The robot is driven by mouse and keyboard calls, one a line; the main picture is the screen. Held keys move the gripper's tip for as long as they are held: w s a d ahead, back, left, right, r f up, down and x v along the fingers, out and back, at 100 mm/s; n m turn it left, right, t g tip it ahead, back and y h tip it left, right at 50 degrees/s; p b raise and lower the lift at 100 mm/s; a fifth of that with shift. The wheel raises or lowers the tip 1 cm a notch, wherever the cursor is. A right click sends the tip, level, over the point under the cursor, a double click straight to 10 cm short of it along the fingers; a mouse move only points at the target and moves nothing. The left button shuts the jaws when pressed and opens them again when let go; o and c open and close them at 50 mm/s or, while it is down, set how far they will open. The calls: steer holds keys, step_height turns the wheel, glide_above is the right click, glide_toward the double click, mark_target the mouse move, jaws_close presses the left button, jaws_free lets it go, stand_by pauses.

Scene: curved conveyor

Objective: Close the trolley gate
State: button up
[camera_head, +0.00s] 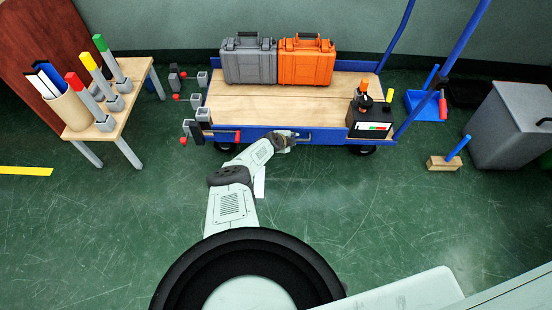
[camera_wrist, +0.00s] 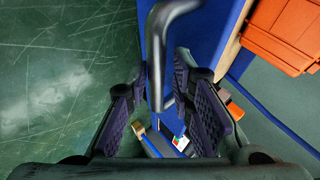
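The trolley (camera_head: 275,105) has a wooden deck and a blue frame. A blue panel, which looks like the gate (camera_head: 325,135), runs along its near side; its exact angle is hard to tell. My gripper (camera_head: 292,138) is at this panel, by a metal handle (camera_head: 304,137). In the wrist view my gripper (camera_wrist: 160,118) is open, its two dark ridged finger pads spread apart. The curved grey handle (camera_wrist: 156,65) passes between and in front of the fingers against the blue panel (camera_wrist: 205,45). Contact with the pads cannot be told.
Grey (camera_head: 248,62) and orange (camera_head: 306,63) cases stand at the deck's back. A black box (camera_head: 366,117) sits at its right end. Red-tipped latches (camera_head: 183,141) are at the left. A tool table (camera_head: 125,95) stands left, a grey bin (camera_head: 508,125) right. The near floor is clear.

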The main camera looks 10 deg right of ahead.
steer(key=shift+a+r, duration=0.15)
steer(key=shift+r, duration=0.3)
steer(key=s+a, duration=0.8)
steer(key=a, duration=0.1)
steer(key=shift+s+a, duration=0.2)
steer(key=shift+s, duration=0.2)
